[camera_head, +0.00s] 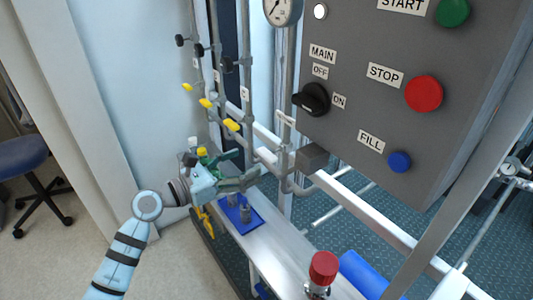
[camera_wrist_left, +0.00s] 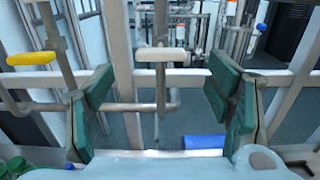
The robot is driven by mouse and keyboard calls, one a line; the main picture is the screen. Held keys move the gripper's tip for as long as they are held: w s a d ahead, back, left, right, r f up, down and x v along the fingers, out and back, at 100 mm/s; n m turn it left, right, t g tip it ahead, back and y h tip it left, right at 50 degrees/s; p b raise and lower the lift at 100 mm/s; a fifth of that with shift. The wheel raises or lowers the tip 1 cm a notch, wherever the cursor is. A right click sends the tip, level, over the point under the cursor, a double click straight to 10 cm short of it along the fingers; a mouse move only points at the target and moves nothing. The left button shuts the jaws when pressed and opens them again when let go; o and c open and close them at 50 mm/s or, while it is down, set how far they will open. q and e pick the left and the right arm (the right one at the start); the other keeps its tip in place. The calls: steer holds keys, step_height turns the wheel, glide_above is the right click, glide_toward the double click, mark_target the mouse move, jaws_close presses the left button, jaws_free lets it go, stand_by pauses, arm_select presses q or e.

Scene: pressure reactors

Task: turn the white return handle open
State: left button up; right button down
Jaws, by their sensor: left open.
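The white return handle (camera_head: 286,118) is a short white bar on a pipe to the right of the yellow handles, left of the control panel. My right gripper is not in view.
Several yellow handles (camera_head: 232,125) sit on pipes to the left. A grey control panel (camera_head: 350,80) with buttons and a black knob (camera_head: 313,99) stands at the right. A white rail (camera_head: 345,195) runs behind the gripper. A red-capped part (camera_head: 323,268) stands on the bench at the front.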

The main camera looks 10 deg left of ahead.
mark_target(263, 156)
arm_select(q)
steer(key=x, duration=0.7)
steer(key=shift+w+d+f, duration=0.1)
steer(key=shift+w+d, duration=0.1)
steer(key=shift+d, duration=0.05)
steer(key=shift+c, duration=0.2)
